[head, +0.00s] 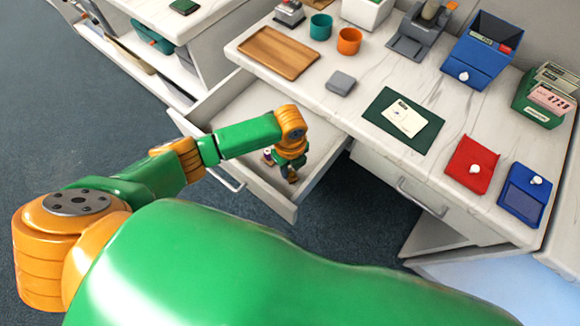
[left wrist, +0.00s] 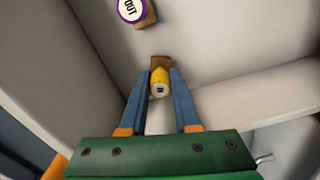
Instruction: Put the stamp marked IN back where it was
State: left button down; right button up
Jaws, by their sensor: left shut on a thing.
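My left gripper (head: 290,177) reaches down into the open drawer (head: 238,103) of the desk. In the left wrist view its two blue-grey fingers (left wrist: 161,76) are shut on a stamp (left wrist: 159,84) with a yellow handle, a pale top and a brown base. The dark mark on its top is too small to read. I cannot tell whether its base touches the drawer floor. A second stamp (left wrist: 132,10), with a purple ring and the word OUT on its top, stands in the drawer a little apart. It also shows beside the gripper in the head view (head: 267,156). My right gripper is out of view.
The desk top holds a wooden tray (head: 278,53), teal (head: 320,27) and orange (head: 349,41) cups, a grey block (head: 341,82), a green mat (head: 384,117) with a card, a red pad (head: 471,165) and blue boxes (head: 481,50). The drawer's walls surround the gripper; its floor is mostly bare.

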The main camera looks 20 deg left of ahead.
aim_at(290, 168)
pick_arm(q)
jog(key=shift+f, duration=0.2)
jog(key=c, duration=0.6)
grip_release()
jog(key=shift+c, duration=0.2)
jog(key=shift+r, duration=0.15)
notch_tip(290, 168, up, 12)
jog(key=p, duration=0.2)
jog(key=shift+p, duration=0.4)
jog(key=shift+r, duration=0.1)
